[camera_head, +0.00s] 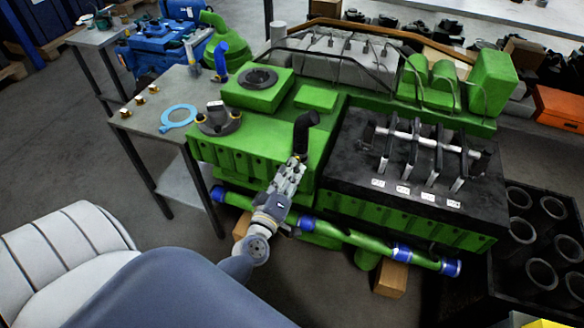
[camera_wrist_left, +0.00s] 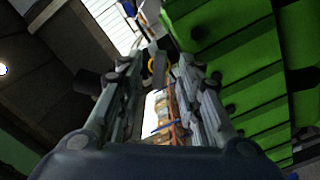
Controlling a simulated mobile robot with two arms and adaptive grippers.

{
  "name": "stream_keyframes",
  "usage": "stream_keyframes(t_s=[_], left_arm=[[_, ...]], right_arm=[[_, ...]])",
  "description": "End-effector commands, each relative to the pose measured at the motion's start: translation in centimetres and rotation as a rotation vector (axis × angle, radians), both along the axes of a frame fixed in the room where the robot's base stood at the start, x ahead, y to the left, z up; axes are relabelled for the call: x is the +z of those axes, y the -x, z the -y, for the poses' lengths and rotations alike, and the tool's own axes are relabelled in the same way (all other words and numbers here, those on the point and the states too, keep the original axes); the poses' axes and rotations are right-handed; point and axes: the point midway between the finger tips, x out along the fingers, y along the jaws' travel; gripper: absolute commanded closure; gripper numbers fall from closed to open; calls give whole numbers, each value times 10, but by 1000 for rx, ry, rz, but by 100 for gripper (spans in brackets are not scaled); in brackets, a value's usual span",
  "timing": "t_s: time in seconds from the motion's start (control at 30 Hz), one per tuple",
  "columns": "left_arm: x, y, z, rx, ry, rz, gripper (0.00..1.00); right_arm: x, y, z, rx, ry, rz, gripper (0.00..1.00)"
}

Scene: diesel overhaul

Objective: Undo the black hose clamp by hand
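A black elbow hose (camera_head: 305,130) stands up from the green engine block (camera_head: 255,140) in the head view. No separate black clamp can be made out on it; its lower end is hidden by my left gripper. My left gripper (camera_head: 297,163) points up at the hose from the front, with its fingertips at the hose's lower end. In the left wrist view the two fingers of the left gripper (camera_wrist_left: 160,65) stand apart with a gap between them. A small dark piece shows near the tips; I cannot tell whether they touch it. My right gripper is not in view.
A green pipe with blue ends (camera_head: 345,235) runs low along the engine's front, below my left wrist. A grey table (camera_head: 150,105) with a blue ring (camera_head: 178,124) stands at left.

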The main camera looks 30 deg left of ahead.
Motion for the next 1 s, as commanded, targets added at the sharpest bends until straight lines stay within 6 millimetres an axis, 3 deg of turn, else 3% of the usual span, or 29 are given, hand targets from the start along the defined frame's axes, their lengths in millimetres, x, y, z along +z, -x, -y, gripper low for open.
stream_keyframes(t_s=[0.3, 0.5, 1.0], left_arm=[[-1, 61, 15, -1, -1, -4, 68], [-1, 86, 20, 0, -2, -2, 68], [0, 96, 23, 1, 0, 1, 68]], right_arm=[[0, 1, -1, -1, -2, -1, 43], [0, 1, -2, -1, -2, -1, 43], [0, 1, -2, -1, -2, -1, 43]])
